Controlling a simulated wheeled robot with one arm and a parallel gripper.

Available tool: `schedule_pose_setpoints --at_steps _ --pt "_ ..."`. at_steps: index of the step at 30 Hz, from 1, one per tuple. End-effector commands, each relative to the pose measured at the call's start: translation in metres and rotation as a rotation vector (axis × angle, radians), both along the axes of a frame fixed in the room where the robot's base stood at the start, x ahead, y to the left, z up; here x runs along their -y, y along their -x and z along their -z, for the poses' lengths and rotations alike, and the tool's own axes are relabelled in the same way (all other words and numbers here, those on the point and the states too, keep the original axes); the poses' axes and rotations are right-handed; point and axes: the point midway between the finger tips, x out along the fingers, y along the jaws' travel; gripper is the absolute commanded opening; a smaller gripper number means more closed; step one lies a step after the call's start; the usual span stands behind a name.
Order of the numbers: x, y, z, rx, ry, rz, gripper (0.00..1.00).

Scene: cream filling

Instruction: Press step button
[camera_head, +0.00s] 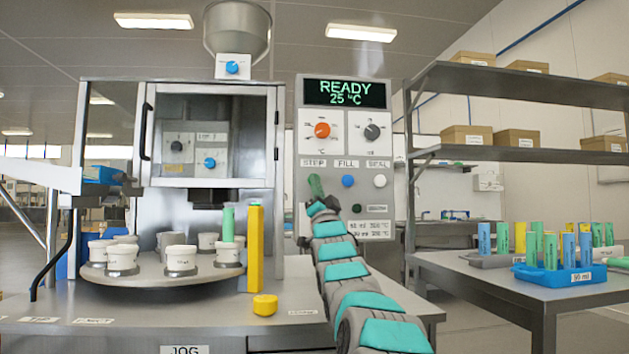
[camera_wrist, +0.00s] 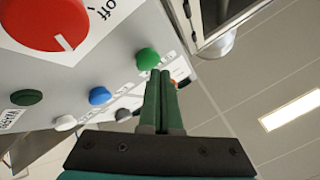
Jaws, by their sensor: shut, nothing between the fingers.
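The control panel (camera_head: 335,225) carries a row of buttons under the labels STEP, FILL and SEAL. The display (camera_head: 345,93) reads READY, 25 °C.
A blue button (camera_head: 348,181) and a white button (camera_head: 380,181) sit right of the step button. An orange-red knob (camera_head: 322,130) is above. A turntable (camera_head: 165,283) with several white cups stands left, beside a yellow post (camera_head: 255,249). A blue tube tray (camera_head: 552,274) is right.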

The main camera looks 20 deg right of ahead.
Motion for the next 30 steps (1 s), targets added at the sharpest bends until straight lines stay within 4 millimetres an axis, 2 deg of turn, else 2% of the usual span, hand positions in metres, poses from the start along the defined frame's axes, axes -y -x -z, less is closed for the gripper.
schedule_pose_setpoints --at_steps 30 --pt "0.0025 -0.0095 -0.0002 -0.001 0.000 0.000 0.00"
